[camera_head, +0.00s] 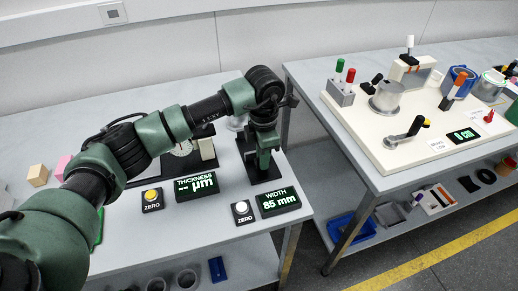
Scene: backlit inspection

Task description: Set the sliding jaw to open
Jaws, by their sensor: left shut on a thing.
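My left arm reaches in from the left, and its gripper (264,148) points down over the width gauge, which stands on a black base (262,173) near the right end of the left bench. The gripper is shut on the sliding jaw at the gauge; the fingers and wrist hide most of the jaw and its contact. The width display (278,201) in front reads 85 mm. A white zero button (241,208) sits to its left. My right gripper is out of view.
The thickness display (197,186) shows dashes, with a yellow zero button (152,196) beside it. A dial gauge (182,147) stands behind my arm. Wooden and pink blocks lie at left. A second bench (370,178) carries a cream panel (410,150) with a crank, across a narrow gap.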

